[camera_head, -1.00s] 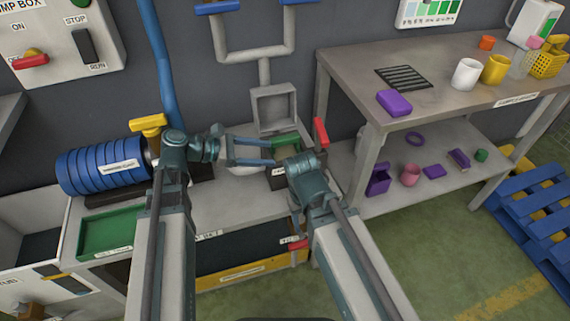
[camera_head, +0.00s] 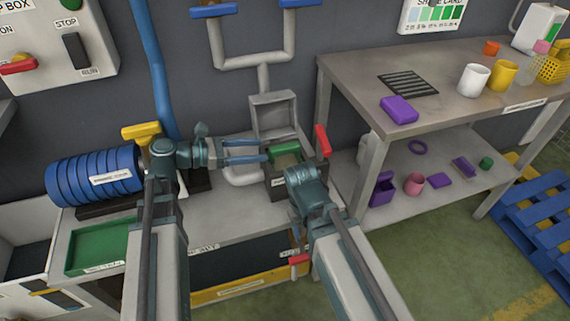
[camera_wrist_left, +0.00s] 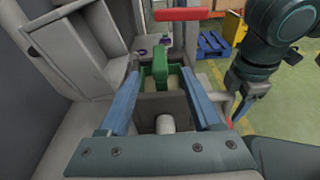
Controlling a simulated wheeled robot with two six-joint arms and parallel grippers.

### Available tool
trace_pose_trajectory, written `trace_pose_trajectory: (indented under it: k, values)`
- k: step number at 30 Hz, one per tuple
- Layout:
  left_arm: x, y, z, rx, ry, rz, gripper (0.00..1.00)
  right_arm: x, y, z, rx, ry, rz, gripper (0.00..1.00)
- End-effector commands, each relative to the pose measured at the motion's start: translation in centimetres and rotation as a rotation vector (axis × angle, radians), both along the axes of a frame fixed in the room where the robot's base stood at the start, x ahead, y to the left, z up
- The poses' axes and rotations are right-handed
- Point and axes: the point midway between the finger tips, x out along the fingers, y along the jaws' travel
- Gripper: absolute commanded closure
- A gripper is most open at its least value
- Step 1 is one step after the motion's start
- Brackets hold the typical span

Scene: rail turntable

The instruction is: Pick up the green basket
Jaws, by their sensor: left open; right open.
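The green basket (camera_head: 285,150) sits inside a dark open-topped box on the bench's right end. In the left wrist view its green handle and rim (camera_wrist_left: 160,70) show between my fingers, farther ahead. My left gripper (camera_head: 264,150) is open and empty, its fingers pointing right, just left of the basket. In the left wrist view its two blue fingers (camera_wrist_left: 162,78) stand apart on either side of the basket, not closed on it. My right gripper (camera_head: 297,236) hangs at the bench's front right, partly hidden by its wrist; its fingers show at right in the left wrist view (camera_wrist_left: 242,106).
A red lever (camera_head: 322,140) stands right beside the basket's box. A grey open box (camera_head: 273,115) is behind it. A blue ribbed drum (camera_head: 95,178) and green tray (camera_head: 100,246) are at left. The two-level table (camera_head: 440,125) with purple items stands at right.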

Motion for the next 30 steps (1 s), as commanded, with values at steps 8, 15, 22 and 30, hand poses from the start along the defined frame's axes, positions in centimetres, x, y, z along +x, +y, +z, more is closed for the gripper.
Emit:
trace_pose_trajectory:
  k: [8,15,22,30]
  values:
    - [0.2,-0.7,-0.2,-0.006,0.003,0.001,0.35,0.0,0.0,-0.3,0.000,0.000,0.000,0.43]
    - [1.5,-4.4,-1.1,-0.005,0.003,0.000,0.35,0.0,0.0,-1.2,-0.002,-0.001,0.001,0.43]
    - [2.1,-6.4,-1.4,-0.005,0.003,0.002,0.35,0.0,-0.1,-1.5,-0.003,-0.001,0.001,0.43]
    - [2.3,-6.9,-1.5,-0.005,0.003,0.003,0.35,0.0,-0.1,-1.6,-0.003,-0.001,0.001,0.43]
